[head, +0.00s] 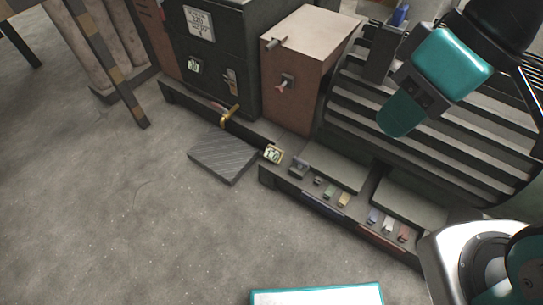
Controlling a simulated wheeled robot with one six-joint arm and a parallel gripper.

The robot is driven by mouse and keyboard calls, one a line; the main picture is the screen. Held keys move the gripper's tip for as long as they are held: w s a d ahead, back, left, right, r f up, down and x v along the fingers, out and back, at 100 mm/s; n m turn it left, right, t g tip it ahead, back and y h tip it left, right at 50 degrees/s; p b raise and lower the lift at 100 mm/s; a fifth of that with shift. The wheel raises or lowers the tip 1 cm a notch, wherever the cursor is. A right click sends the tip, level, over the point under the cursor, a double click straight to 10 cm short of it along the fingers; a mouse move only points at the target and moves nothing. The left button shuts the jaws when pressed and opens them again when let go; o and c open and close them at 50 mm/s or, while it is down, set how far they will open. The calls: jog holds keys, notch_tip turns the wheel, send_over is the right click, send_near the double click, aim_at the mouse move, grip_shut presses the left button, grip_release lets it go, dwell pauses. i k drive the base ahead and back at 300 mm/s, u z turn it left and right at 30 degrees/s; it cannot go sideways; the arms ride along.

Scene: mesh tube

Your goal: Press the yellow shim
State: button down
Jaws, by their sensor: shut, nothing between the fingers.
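The yellow shim (343,200) looks like the small yellowish tab in the row of coloured tabs on the low ledge, right of a green tab (330,190). It is small in the head view, so its exact shape is unclear. My gripper (398,117) is at the upper right, its teal fingers together and empty. It hangs in front of the dark slatted rack, well above and apart from the shim in the picture. Nothing hides the shim.
Blue (374,215), pale (388,225) and red (404,233) tabs sit further right on the ledge. A small lit display (273,154) is at its left end. A brown box (302,80) and a dark cabinet (213,55) stand behind. The floor at left is open around a grey mat (223,157).

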aim_at(342, 204)
jog(key=u, duration=0.9)
jog(key=k, duration=0.85)
jog(key=z, duration=0.95)
jog(key=i, duration=0.5)
jog(key=u, duration=0.05)
